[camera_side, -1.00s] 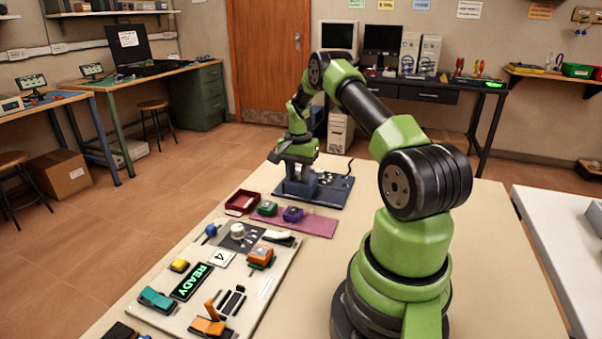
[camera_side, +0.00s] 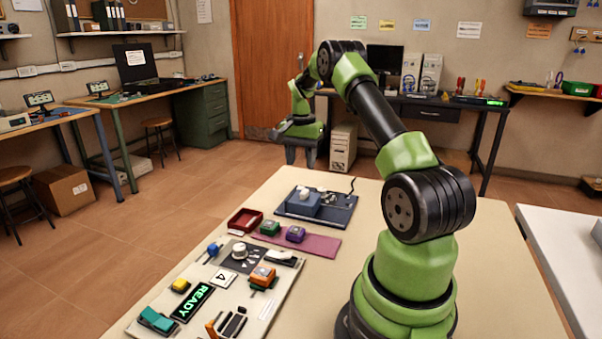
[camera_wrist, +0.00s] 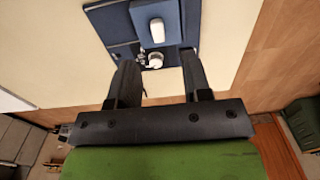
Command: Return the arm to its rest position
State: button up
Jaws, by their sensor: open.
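My green and black arm stands at the right of the table in the side view. My gripper (camera_side: 300,158) points down and hangs in the air above the far end of the table, over or just beyond the blue device. In the wrist view my gripper (camera_wrist: 160,60) has its two dark fingers apart with nothing held between them. The blue device (camera_side: 320,209), with a white knob on top, stands on a dark blue plate. It also shows beyond the fingers in the wrist view (camera_wrist: 175,32), apart from them.
A red tray (camera_side: 244,220) and a purple mat (camera_side: 312,244) with green and purple blocks lie nearer. A pale panel (camera_side: 262,305) holds switches, a dial and a READY display (camera_side: 192,303). Bare table (camera_side: 325,287) lies between panel and arm base.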

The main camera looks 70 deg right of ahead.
jog(key=shift+r, duration=0.25)
jog(key=w+a+r+n+t, duration=0.1)
jog(key=a+r+n+t, duration=0.45)
jog(key=a+r, duration=1.2)
jog(key=s+a+f+n+t+y, duration=0.1)
jog(key=s+a+n+y, duration=0.1)
jog(key=s+a+n, duration=0.6)
jog(key=s+a, duration=0.5)
jog(key=a, duration=0.4)
jog(key=shift+s+t, duration=0.35)
